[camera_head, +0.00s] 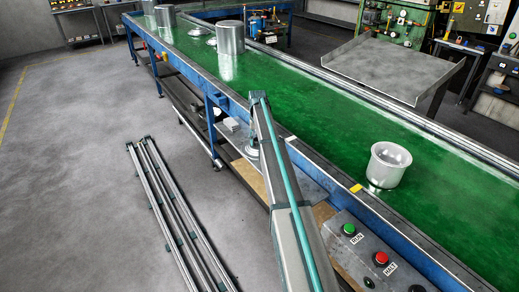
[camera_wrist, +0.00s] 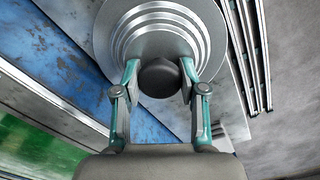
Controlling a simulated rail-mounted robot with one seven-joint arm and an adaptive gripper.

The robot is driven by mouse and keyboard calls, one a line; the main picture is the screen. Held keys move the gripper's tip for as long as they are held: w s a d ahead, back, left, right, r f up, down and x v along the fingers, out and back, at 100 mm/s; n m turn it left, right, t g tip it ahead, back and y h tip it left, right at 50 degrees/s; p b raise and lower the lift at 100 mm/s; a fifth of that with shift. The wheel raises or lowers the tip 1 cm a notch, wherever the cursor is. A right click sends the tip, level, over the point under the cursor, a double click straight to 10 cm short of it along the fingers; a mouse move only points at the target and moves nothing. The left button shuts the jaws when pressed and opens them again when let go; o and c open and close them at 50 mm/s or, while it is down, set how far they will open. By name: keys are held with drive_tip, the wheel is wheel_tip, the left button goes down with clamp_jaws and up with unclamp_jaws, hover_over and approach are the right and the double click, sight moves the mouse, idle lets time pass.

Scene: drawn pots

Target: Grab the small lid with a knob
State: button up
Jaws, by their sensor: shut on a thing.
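A round silver lid with stepped rings (camera_wrist: 155,43) and a dark knob (camera_wrist: 159,80) fills the top middle of the wrist view. My gripper (camera_wrist: 159,76) is shut on the knob, one finger on each side. In the head view the lid (camera_head: 251,149) shows partly beside my arm, off the near edge of the green conveyor. My arm hides the rest of it and the gripper there.
The green conveyor (camera_head: 300,125) carries an open silver pot (camera_head: 389,166) at right and a tall pot (camera_head: 230,52) further back. Other lids (camera_head: 198,31) and pots (camera_head: 165,16) stand at the far end. A RUN/HALT button box (camera_head: 375,260) is at front right.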

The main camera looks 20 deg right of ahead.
drive_tip(key=shift+r+p, duration=0.75)
drive_tip(key=shift+r, duration=1.2)
